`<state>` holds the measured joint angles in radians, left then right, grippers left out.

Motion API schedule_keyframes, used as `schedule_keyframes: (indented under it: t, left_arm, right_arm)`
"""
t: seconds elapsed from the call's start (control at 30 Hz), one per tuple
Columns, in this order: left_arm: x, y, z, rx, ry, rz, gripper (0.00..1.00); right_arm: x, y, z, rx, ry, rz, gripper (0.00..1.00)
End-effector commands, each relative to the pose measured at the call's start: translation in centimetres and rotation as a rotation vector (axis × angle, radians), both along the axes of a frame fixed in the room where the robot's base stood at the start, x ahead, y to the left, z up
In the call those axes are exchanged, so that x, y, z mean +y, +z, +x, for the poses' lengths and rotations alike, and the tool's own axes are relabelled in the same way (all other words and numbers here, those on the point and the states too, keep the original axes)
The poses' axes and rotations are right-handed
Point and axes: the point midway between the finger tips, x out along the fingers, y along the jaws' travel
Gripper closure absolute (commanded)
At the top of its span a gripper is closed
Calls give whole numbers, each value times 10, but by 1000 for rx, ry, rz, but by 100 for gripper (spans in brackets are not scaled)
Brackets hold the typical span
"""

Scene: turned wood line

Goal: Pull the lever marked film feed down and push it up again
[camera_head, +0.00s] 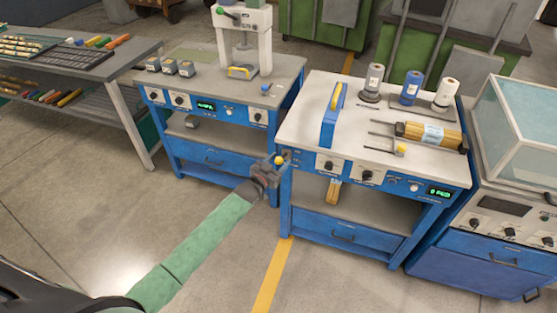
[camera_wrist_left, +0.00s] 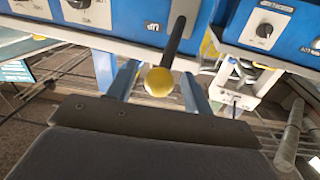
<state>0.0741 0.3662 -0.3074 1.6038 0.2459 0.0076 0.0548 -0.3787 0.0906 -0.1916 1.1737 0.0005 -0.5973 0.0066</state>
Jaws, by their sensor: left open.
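A lever with a yellow ball knob (camera_head: 279,160) sits at the left front corner of the blue film machine (camera_head: 345,235). In the left wrist view its black rod and yellow knob (camera_wrist_left: 159,82) point toward me from a grey slotted plate. My left gripper (camera_head: 269,168) is open, right at the knob in the head view. In the wrist view the dark gripper edge (camera_wrist_left: 150,122) lies just below the knob; whether they touch I cannot tell. My right gripper is not in view.
Another blue bench with a press (camera_head: 243,40) stands to the left. A glass-covered unit (camera_head: 520,125) is at right. The front floor is clear.

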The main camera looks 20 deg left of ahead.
Motion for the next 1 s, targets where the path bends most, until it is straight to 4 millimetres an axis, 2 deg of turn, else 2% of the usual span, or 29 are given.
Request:
schedule_keyframes:
  t: [0.33,0.5,0.6,0.93,1.0]
  left_arm:
    - [-1,0,2,0,0,0,51]
    - [-1,0,2,1,0,0,84]
    - [-1,0,2,1,0,0,100]
    - [-1,-3,2,-10,-1,-1,100]
    - [-1,-5,1,-17,0,-1,100]
  right_arm:
    - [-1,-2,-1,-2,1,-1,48]
    - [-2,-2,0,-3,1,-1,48]
    - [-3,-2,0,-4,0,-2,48]
    - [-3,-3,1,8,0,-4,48]
    - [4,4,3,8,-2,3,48]
